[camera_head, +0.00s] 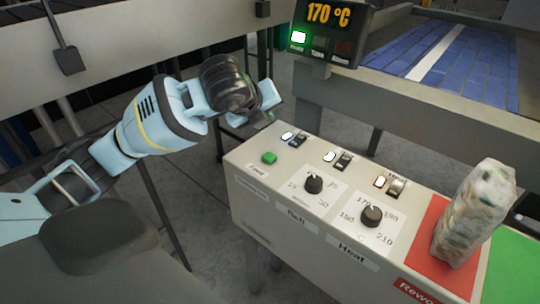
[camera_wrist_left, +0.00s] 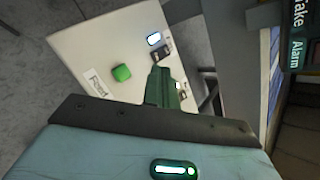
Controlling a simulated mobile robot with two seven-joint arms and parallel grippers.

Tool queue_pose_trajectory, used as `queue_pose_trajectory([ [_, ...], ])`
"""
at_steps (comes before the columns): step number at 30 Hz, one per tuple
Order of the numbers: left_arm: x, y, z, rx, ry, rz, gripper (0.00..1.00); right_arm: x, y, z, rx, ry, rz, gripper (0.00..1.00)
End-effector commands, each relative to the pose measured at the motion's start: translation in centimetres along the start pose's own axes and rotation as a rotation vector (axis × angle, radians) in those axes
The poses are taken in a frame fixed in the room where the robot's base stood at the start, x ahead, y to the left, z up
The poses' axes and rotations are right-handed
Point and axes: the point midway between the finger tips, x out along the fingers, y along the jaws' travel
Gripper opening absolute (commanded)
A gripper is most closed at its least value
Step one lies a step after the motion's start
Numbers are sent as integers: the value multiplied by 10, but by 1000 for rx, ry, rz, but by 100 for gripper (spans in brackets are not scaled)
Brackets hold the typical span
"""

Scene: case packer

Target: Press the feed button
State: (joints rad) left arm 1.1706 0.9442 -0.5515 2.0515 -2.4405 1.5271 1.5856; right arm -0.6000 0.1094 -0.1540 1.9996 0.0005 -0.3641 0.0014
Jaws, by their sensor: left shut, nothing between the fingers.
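The green feed button (camera_head: 269,158) sits on the left end of the control box's pale top, beside a small label that seems to read "Feed". It also shows in the left wrist view (camera_wrist_left: 121,72), to the left of my fingertips. My left gripper (camera_head: 264,114) is shut and empty, above and a little behind the button, apart from it. Its closed fingers show in the left wrist view (camera_wrist_left: 163,86). My right gripper is in neither view.
The control box (camera_head: 252,212) carries lit switches, a belt knob (camera_head: 314,184) and a heat knob (camera_head: 371,216). A wrapped package (camera_head: 474,213) stands at its right on a red area (camera_head: 424,245). A display (camera_head: 330,30) reads 170 °C. A blue conveyor (camera_head: 440,66) lies behind.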

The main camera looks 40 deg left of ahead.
Motion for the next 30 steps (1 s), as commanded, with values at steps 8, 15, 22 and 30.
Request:
queue_pose_trajectory([
  [8,16,12,-12,2,4,4,0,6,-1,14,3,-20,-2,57],
  [15,37,28,-27,1,5,6,0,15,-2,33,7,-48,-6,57],
  [22,57,41,-42,2,6,5,0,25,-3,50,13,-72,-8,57],
  [30,61,45,-45,1,2,0,0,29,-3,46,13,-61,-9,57],
])
